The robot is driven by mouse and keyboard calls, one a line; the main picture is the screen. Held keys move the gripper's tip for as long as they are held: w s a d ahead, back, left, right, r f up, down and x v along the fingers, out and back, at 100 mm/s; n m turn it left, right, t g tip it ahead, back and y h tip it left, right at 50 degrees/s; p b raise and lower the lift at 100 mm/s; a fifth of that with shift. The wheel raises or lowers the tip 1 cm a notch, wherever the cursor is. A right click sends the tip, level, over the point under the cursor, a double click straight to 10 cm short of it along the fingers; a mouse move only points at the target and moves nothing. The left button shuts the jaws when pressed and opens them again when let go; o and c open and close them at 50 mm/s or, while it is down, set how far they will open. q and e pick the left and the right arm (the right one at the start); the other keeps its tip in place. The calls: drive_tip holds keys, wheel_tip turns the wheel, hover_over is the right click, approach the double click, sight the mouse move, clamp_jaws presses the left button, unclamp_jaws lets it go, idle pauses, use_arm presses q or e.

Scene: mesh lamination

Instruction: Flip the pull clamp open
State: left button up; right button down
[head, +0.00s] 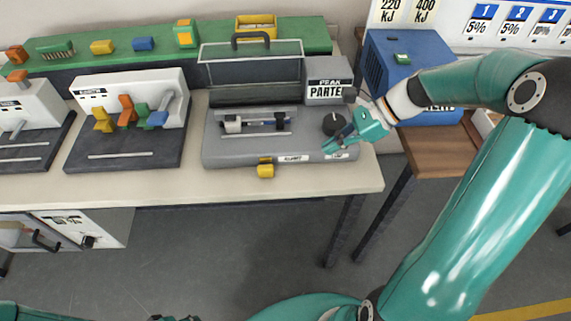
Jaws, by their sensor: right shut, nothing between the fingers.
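A grey test machine (222,155) stands on the bench with its clear-windowed lid (250,72) raised. Inside its bed are a white-and-dark clamp fixture (232,124) on the left and a dark clamp block (280,120) on a rod. A yellow latch-like piece (265,168) sits on the machine's front edge; I cannot tell which part is the pull clamp. My right gripper (340,146) is shut and empty, above the machine's front right corner, beside the black knob (334,123).
A white fixture (133,88) with coloured levers stands to the left on the bench (120,188). A green shelf (120,62) with small coloured parts runs behind. A blue box (377,68) stands at the right. The floor in front is clear.

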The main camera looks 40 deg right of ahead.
approach(285, 174)
drive_tip(key=x, duration=0.5)
drive_tip(key=shift+b, duration=0.3)
drive_tip(key=shift+w+a+r, duration=0.1)
drive_tip(key=shift+w+a, duration=0.55)
drive_tip(key=shift+a, duration=0.35)
drive_tip(key=shift+w+a, duration=0.3)
drive_tip(key=shift+a, duration=0.15)
